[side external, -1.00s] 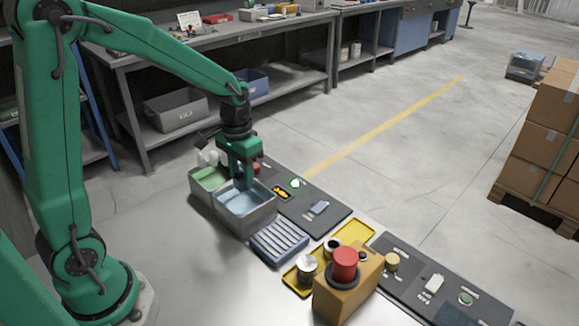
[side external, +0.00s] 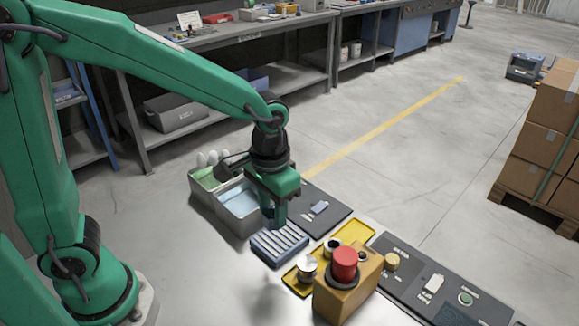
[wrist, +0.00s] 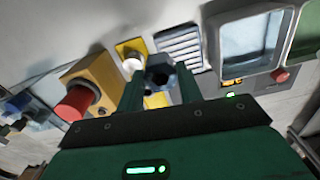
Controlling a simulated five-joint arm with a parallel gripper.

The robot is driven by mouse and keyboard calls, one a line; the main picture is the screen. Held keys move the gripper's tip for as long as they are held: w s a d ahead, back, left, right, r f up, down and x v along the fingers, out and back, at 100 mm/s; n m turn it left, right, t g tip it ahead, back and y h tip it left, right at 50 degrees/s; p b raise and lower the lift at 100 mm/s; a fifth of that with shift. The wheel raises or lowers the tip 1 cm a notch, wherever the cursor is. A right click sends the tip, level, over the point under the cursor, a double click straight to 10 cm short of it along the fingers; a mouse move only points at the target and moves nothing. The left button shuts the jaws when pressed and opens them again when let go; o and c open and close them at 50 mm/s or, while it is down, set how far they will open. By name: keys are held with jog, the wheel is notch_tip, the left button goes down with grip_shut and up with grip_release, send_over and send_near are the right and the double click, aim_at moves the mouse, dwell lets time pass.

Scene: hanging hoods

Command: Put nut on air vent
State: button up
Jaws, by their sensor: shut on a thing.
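My gripper (side external: 274,224) hangs just above the far edge of the air vent (side external: 278,250), a slatted blue-grey block, in the side view. In the wrist view my gripper (wrist: 160,76) is shut on the nut (wrist: 159,68), a dark blue-grey hexagonal piece with a hole, held between the two green fingers. The air vent (wrist: 178,42) shows beyond the nut there, a little up and to the right. In the side view the nut is hidden or too small to make out. The exact gap between nut and vent is hard to tell.
Two grey bins (side external: 240,228) stand left of the vent, one lined green, one blue. To the right are yellow trays (side external: 358,232), a metal cylinder (side external: 308,265) and a yellow box (side external: 338,297) with a red button (side external: 346,260). Dark panels (side external: 410,284) lie behind.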

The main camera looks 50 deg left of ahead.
jog(key=s+d+r, duration=0.1)
jog(key=s+d, duration=0.2)
jog(key=d, duration=0.2)
jog(key=shift+s+m, duration=0.3)
send_over(279, 236)
notch_tip(279, 236, down, 7)
jog(key=shift+f, duration=2.05)
jog(key=shift+f, duration=0.1)
jog(key=o, duration=1.1)
notch_tip(279, 236, up, 12)
jog(key=shift+r, duration=0.15)
